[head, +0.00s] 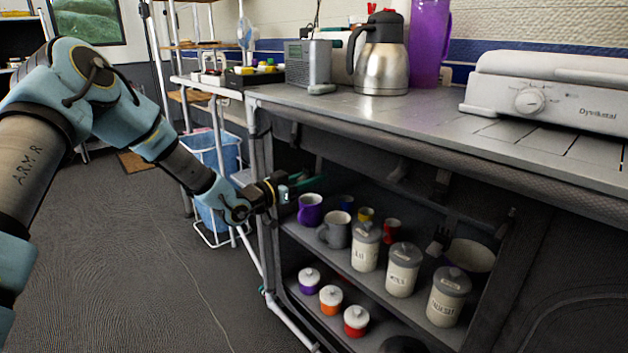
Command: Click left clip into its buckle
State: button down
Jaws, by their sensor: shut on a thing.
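My gripper (292,188) reaches in from the left to the upper left of the open cabinet under the counter. It is shut on a small dark thing, seemingly the left clip, but the fingers and shadow hide its shape. The left buckle cannot be told apart in the shadow near the fingers. Dark straps hang under the counter edge: a short one (295,135) above my gripper, a grey piece (397,171) right of it and a dark buckle-like piece (442,184) further right. Whether any clip and buckle are joined cannot be seen.
A purple mug (310,210), a grey mug (335,230) and lidded jars (403,268) stand on the shelf just below my gripper. Small lidded pots (331,299) stand lower. A white frame leg (262,240) and blue bin (212,160) are left. The floor at left is clear.

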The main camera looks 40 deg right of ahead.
jog(key=a+r+p, duration=0.1)
jog(key=r, duration=0.1)
jog(key=a+r+p, duration=0.1)
jog(key=r, duration=0.1)
jog(key=a+r+p, duration=0.1)
jog(key=a+r, duration=0.1)
jog(key=r, duration=0.1)
jog(key=shift+w+p, duration=0.1)
jog(key=shift+p, duration=0.2)
jog(key=c, duration=0.7)
grip_release()
jog(key=shift+a+r, duration=0.1)
jog(key=a, duration=0.7)
jog(key=a+p, duration=0.1)
jog(key=a, duration=0.2)
jog(key=shift+w+a, duration=0.3)
jog(key=shift+a, duration=0.1)
